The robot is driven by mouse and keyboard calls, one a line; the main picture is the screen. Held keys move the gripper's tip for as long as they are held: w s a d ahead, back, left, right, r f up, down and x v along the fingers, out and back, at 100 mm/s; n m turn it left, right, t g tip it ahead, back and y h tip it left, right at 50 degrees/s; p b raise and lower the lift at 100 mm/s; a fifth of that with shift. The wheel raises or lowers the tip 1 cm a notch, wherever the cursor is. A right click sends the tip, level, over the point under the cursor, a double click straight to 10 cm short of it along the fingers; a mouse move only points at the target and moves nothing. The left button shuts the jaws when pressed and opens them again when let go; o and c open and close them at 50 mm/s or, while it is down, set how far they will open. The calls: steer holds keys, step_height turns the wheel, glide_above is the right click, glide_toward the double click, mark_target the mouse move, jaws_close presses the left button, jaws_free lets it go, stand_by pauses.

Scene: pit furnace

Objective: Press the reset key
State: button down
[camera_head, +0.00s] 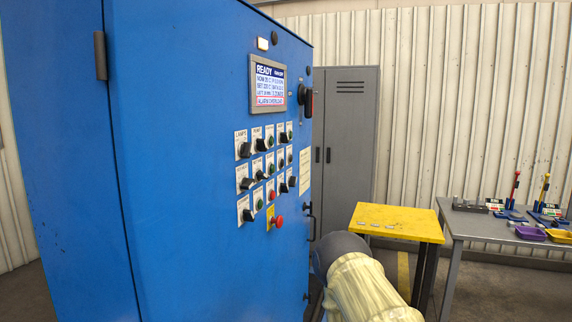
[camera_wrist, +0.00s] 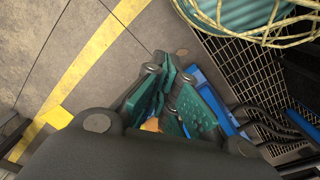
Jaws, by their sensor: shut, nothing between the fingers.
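The blue control cabinet (camera_head: 190,160) fills the left and middle of the head view. Its face carries a lit screen (camera_head: 268,84) reading READY, with a red line starting ALARM. Below are rows of labelled knobs and buttons (camera_head: 265,165), including a red mushroom button (camera_head: 277,221) on a yellow plate. The labels are too small to tell which control is the reset key. My gripper (camera_wrist: 172,88) shows in the wrist view with its teal fingers shut and empty, above the floor and apart from the panel. In the head view only part of my arm shows, right of the cabinet.
A yellow-topped table (camera_head: 398,221) stands right of the cabinet, beside a grey bench (camera_head: 485,226) with small tools and trays. A grey locker (camera_head: 346,130) stands behind. The wrist view shows a yellow floor line (camera_wrist: 85,68) and a dark grille (camera_wrist: 245,75) near my gripper.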

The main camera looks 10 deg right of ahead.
mark_target(282, 163)
steer(key=w+r+m+t+y+p, duration=0.15)
steer(key=w+r, duration=0.35)
steer(key=w, duration=0.6)
steer(key=w+a+r+t+p, duration=0.1)
steer(key=w+r+t, duration=0.2)
steer(key=w+r, duration=0.55)
steer(key=w+r+m+t+y+p, duration=0.1)
steer(key=w+r+t, duration=0.2)
steer(key=w, duration=1)
steer(key=w+d+r+t+p, duration=0.25)
steer(key=w+r+t, duration=0.25)
steer(key=w+r, duration=1.35)
steer(key=w+d+r+t+p, duration=0.1)
steer(key=w+d+r+t, duration=0.1)
steer(key=r, duration=1)
steer(key=w+d+r+m+t+p, duration=0.1)
steer(key=w+d+r+t, duration=0.1)
steer(key=r, duration=1.1)
steer(key=w+d+r+m+t, duration=0.1)
steer(key=w+d+r+t, duration=0.2)
steer(key=r, duration=1)
steer(key=shift+w+d+r+y+p, duration=0.15)
steer(key=shift+w+d+y+p, duration=0.3)
steer(key=shift+w+d, duration=0.35)
steer(key=shift+w+a, duration=0.1)
steer(key=shift+a, duration=0.05)
steer(key=w+a, duration=0.5)
steer(key=a, duration=0.2)
